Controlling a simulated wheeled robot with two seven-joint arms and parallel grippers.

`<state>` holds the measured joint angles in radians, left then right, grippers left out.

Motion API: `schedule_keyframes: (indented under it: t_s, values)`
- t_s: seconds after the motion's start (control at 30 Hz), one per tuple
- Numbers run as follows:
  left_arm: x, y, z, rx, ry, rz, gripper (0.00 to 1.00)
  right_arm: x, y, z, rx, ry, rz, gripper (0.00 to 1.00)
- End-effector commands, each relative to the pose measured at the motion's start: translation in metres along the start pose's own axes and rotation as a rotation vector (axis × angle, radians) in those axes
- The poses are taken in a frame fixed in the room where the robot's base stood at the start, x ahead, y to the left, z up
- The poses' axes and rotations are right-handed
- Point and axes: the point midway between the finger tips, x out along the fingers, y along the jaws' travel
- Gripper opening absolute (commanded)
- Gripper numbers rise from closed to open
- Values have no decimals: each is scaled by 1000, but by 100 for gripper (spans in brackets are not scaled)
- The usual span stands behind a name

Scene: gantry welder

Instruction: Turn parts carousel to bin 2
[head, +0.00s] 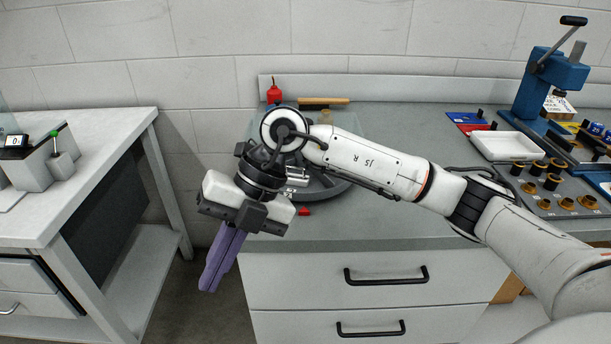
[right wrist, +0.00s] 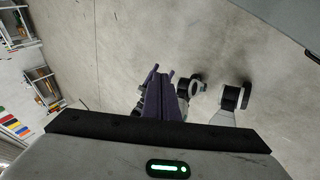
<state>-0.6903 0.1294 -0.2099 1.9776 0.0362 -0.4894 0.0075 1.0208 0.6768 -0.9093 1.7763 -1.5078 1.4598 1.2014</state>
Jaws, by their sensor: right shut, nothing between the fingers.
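The parts carousel (head: 326,190) is a dark grey round tray on the workbench. My right arm and wrist cover most of it; only its right and lower rim show, with a small white label near the front. Which bin faces front cannot be told. My right gripper (head: 211,286) has purple fingers, shut and empty, pointing down in front of the bench's left front corner, off the carousel. In the right wrist view its fingers (right wrist: 160,92) lie together above the floor. My left gripper is not in view.
A small red object (head: 304,211) lies at the bench's front edge by the carousel. A white tray (head: 503,146) and blue press (head: 550,85) are at right. A gap separates the left table (head: 75,200).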

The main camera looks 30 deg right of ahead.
Motion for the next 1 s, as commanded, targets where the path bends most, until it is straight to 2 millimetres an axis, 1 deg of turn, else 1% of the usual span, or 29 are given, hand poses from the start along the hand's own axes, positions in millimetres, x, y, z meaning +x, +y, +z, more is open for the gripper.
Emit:
schedule_keyframes:
  t_s: [0.03,0.07,0.1,0.13,0.17,0.2,0.3,0.4,0.47,0.57,0.67,0.8,0.87,1.0]
  values:
    - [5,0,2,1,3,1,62,-29,-25,29,34,-129,-138,0]
    - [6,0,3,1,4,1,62,-47,-39,42,66,-199,-213,0]
    - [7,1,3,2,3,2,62,-73,-55,57,114,-291,-300,0]
    - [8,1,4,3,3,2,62,-93,-66,66,152,-355,-357,0]
    - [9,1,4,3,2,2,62,-112,-76,74,190,-417,-405,0]
    - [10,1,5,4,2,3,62,-137,-87,81,241,-494,-461,0]
    - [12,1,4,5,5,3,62,-187,-106,90,349,-642,-553,0]
    - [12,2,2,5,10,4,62,-215,-117,91,416,-723,-598,0]
    - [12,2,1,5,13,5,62,-221,-121,92,436,-746,-610,0]
    - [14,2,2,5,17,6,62,-218,-129,96,445,-752,-617,0]
    - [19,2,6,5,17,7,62,-206,-140,104,445,-748,-616,0]
    - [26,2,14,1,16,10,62,-189,-159,118,444,-746,-615,0]
    - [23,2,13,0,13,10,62,-185,-166,124,444,-749,-617,0]
    - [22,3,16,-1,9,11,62,-168,-185,139,441,-749,-616,0]
